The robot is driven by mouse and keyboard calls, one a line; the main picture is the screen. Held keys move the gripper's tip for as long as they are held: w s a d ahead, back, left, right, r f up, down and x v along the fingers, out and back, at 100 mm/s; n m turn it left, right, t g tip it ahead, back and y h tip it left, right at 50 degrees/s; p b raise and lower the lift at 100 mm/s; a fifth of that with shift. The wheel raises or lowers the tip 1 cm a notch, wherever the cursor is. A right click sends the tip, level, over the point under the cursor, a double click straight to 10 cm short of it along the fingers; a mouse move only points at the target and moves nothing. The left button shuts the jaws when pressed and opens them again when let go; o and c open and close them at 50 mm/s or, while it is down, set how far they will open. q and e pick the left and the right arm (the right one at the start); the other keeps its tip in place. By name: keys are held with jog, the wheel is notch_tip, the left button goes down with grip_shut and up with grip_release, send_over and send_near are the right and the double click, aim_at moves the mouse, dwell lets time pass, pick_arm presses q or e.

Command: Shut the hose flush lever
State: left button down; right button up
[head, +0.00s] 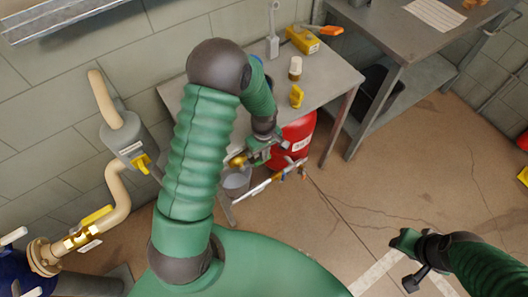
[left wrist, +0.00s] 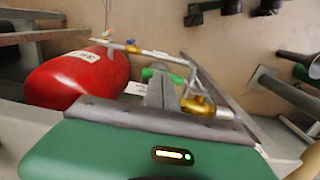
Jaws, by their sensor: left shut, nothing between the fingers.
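My left gripper (head: 272,152) is shut and empty, low beside the bench. In the left wrist view its grey fingers (left wrist: 160,92) point at a small green handle (left wrist: 148,73). A brass valve body (left wrist: 198,105) is just right of the fingers; it also shows in the head view (head: 238,160). A pale pipe (left wrist: 140,50) with small blue and yellow parts runs past the fingertips. I cannot tell whether the fingers touch the green handle, or for certain which part is the hose flush lever. My right gripper (head: 418,262) hangs over the floor at lower right, jaws unclear.
A red cylinder (head: 298,135) stands under the grey bench (head: 325,88), close to the left gripper. A grey bucket (head: 236,182) is beside it. Beige wall pipes with yellow-handled valves (head: 95,217) are at left. The floor at centre right is clear.

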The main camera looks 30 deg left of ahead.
pick_arm(q)
jog(key=shift+w+d+f, duration=0.1)
jog(key=shift+w+f, duration=0.15)
jog(key=shift+f, duration=0.3)
jog(key=r+p, duration=0.5)
jog(key=shift+w+r, duration=0.15)
jog(key=shift+w, duration=0.25)
jog(key=shift+w+d+r+b, duration=0.2)
jog(key=shift+w+r+b, duration=0.05)
jog(key=shift+r+b, duration=0.35)
notch_tip(320, 180, up, 7)
jog(key=shift+w, duration=0.45)
jog(key=shift+d+r, duration=0.1)
jog(key=shift+d, duration=0.1)
